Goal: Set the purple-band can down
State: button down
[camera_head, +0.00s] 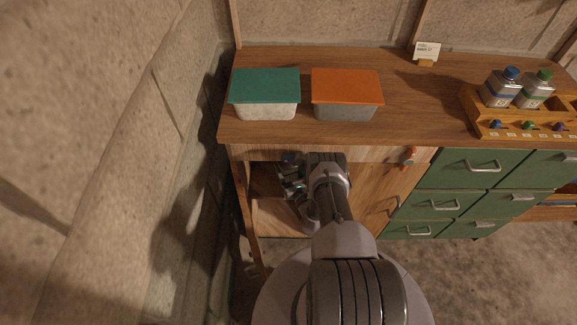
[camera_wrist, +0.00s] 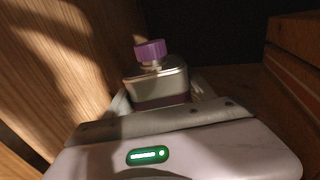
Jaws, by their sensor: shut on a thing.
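The purple-band can (camera_wrist: 158,82) shows in the wrist view as a metal can with a purple cap and a dark purplish band low on its front. It looks upright or nearly so. My gripper (camera_wrist: 160,98) is shut on it, with a finger at each side; the gripper body hides the can's lower part. In the head view my gripper (camera_head: 291,180) is inside the open compartment (camera_head: 268,215) under the bench's left end, and I cannot make out the can there. Whether the can touches a surface cannot be told.
A wooden wall (camera_wrist: 60,60) stands close on the left in the wrist view, and a wooden ledge (camera_wrist: 295,40) on the right. On the bench top (camera_head: 205,130) are a green-lidded box (camera_head: 265,86), an orange-lidded box (camera_head: 346,87) and a rack (camera_head: 490,125) with two cans.

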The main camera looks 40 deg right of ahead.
jog(key=shift+c, duration=1.6)
grip_release()
jog(key=shift+r, duration=0.15)
jog(key=p+v, duration=0.3)
jog(key=v, duration=0.9)
